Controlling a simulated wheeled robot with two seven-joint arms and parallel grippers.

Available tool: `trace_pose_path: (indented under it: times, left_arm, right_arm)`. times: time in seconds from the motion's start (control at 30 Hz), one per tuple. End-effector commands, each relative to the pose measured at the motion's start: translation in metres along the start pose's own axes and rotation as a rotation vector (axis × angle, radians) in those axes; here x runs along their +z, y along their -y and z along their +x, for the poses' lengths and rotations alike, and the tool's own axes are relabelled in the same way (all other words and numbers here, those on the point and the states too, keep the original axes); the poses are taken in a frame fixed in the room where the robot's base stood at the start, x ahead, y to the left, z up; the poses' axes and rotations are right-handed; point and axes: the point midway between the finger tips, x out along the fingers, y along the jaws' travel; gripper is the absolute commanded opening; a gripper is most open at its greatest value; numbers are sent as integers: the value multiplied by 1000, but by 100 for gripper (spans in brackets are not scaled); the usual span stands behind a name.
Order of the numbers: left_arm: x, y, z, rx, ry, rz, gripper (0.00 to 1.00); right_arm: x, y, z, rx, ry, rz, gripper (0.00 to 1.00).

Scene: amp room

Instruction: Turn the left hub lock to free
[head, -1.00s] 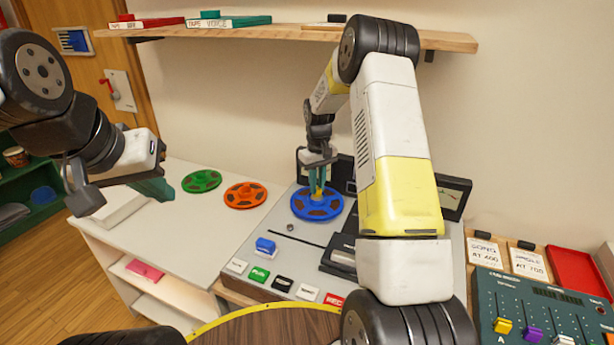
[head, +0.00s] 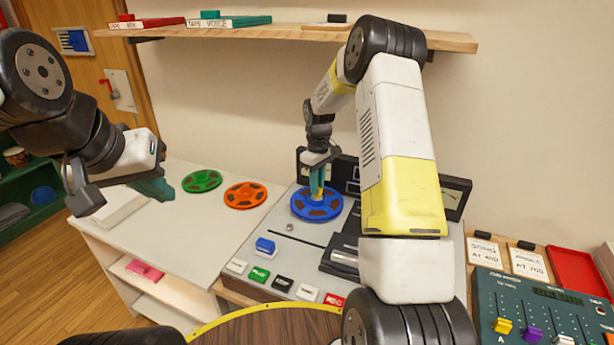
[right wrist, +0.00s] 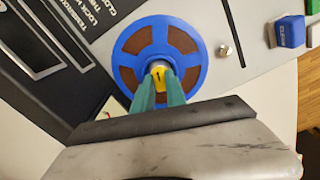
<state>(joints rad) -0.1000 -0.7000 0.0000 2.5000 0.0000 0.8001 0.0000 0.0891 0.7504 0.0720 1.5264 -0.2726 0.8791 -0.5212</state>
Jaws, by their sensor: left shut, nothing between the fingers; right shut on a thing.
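The blue reel (head: 316,205) sits flat on the left side of the grey tape machine (head: 262,222). At its centre is the yellow hub lock (right wrist: 158,76), with a dark mark on it, also seen in the right wrist view beneath a pale hub top. My right gripper (head: 317,190) reaches down over the reel, and its green fingers are shut on the hub lock; in the right wrist view the fingers (right wrist: 158,92) hide part of it. My left gripper (head: 168,190) is shut and empty, above the white table at the left, well away from the reel.
A green reel (head: 201,181) and an orange reel (head: 245,195) lie on the white table. A blue switch (head: 265,246) and several labelled buttons are on the machine's front. A mixer (head: 540,310) stands at right. A shelf (head: 300,34) runs above.

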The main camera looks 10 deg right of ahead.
Motion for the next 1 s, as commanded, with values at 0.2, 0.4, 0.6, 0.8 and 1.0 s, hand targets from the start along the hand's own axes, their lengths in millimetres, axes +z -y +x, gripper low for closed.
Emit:
trace_pose_path:
  times: [0.2,0.4,0.6,0.8,1.0]
  left_arm:
    - [0,0,0,0,0,0,0]
    - [0,0,0,0,0,0,0]
    - [0,0,0,0,0,0,0]
    - [0,0,0,0,0,0,0]
    - [0,0,0,0,0,0,0]
  right_arm:
    - [-1,-1,-1,2,-2,1,30]
    - [0,0,0,1,-1,1,38]
    - [0,0,-3,1,-1,1,38]
    - [-1,-1,-32,4,-4,2,38]
    - [-1,-1,-64,4,-4,0,38]
